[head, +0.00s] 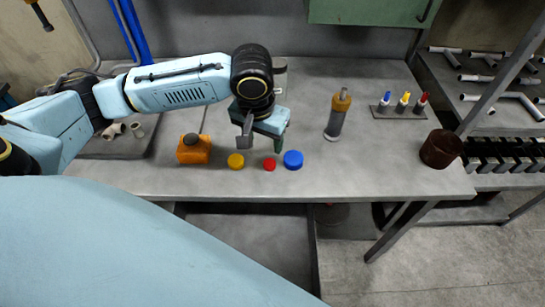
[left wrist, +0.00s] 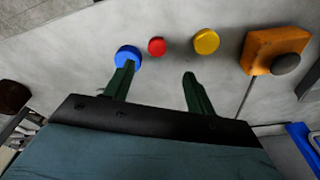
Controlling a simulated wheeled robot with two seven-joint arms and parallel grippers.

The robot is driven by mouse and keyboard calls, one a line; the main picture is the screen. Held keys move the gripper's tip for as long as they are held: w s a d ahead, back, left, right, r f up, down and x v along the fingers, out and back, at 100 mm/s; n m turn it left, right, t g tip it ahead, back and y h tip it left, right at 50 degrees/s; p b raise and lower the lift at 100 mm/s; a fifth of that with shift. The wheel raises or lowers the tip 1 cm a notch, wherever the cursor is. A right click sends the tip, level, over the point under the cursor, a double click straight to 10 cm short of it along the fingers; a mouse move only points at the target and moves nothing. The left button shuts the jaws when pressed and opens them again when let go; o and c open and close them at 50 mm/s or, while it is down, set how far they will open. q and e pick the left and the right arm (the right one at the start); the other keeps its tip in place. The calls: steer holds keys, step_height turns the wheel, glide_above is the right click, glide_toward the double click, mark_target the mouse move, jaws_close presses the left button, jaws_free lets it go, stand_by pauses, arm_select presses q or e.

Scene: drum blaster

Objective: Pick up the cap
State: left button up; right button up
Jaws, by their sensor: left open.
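Three round caps lie in a row near the front edge of the grey workbench (head: 365,165): a yellow cap (head: 236,161), a small red cap (head: 269,164) and a larger blue cap (head: 293,160). My left gripper (head: 262,146) is open and empty, with its fingers pointing down just above and behind the caps. In the left wrist view the blue cap (left wrist: 128,55) shows beyond the tip of the left-hand finger, the red cap (left wrist: 157,46) lies ahead between the fingers, and the yellow cap (left wrist: 206,41) is beyond the right-hand finger. No cap is held. My right gripper is not seen.
An orange box with a dark knob (head: 194,149) stands left of the caps. An orange-topped bottle (head: 338,115), a rack of colored markers (head: 398,106) and a dark brown cup (head: 441,149) stand to the right. The bench between bottle and cup is clear.

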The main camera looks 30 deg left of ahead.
mark_target(269, 163)
arm_select(q)
steer(key=f, duration=0.3)
steer(key=shift+w+f+b, duration=0.3)
steer(key=shift+f+b, duration=0.05)
steer(key=shift+f, duration=0.4)
steer(key=f, duration=0.1)
steer(key=f+b, duration=0.1)
steer(key=f, duration=0.1)
steer(key=f+b, duration=0.1)
steer(key=shift+w+d+f, duration=0.15)
steer(key=shift+w+f, duration=0.2)
steer(key=shift+w, duration=0.05)
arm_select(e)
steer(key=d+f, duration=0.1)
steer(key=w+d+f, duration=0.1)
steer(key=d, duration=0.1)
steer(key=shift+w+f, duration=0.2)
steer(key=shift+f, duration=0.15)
arm_select(q)
steer(key=shift+r, duration=0.1)
steer(key=shift+c, duration=0.4)
steer(key=c, duration=1)
